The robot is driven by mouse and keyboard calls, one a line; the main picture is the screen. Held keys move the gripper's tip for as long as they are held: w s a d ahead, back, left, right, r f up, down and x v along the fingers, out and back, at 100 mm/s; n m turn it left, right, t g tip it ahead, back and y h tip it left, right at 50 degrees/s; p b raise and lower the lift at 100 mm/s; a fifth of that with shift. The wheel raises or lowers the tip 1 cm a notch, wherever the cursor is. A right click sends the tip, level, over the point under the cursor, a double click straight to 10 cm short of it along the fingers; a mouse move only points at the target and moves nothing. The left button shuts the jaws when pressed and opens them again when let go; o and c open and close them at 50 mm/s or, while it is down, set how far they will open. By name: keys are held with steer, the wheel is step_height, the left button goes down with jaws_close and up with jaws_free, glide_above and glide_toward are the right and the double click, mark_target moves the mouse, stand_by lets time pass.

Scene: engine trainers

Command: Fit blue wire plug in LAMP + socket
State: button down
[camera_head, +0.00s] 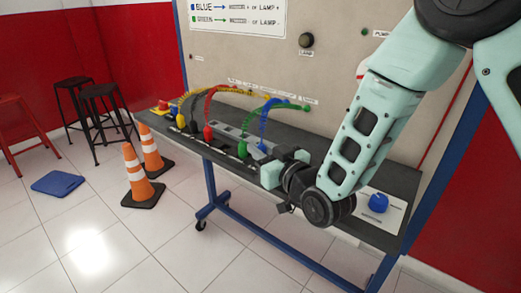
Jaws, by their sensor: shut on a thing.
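The blue wire (268,113) arcs from the back of the bench down to a blue plug (262,148). My gripper (270,158) is at this plug and appears shut on it, low over the bench; its fingertips are small and partly hidden. A round dark lamp (306,40) is on the upright panel (335,75), with a small label under it. I cannot make out which socket is LAMP +. A sign (237,17) on the panel pairs BLUE and GREEN with lamp terminals.
A green plug (242,150), a red plug (208,132) and black and yellow ones stand left of my gripper on the dark bench (350,172). A blue knob (378,202) sits on a white plate at right. Orange cones (138,175) and stools (98,95) stand on the floor at left.

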steer(key=shift+w+d+f+h, duration=0.1)
steer(key=shift+w+d+h, duration=0.2)
steer(key=shift+w+d, duration=0.3)
steer(key=c, duration=1.5)
jaws_free()
steer(key=shift+s+d, duration=0.1)
steer(key=shift+d, duration=0.05)
steer(key=shift+r+b+v, duration=0.2)
steer(key=shift+r+v, duration=0.05)
steer(key=shift+v, duration=0.9)
steer(key=shift+r+b+v, duration=0.2)
steer(key=shift+v, duration=0.9)
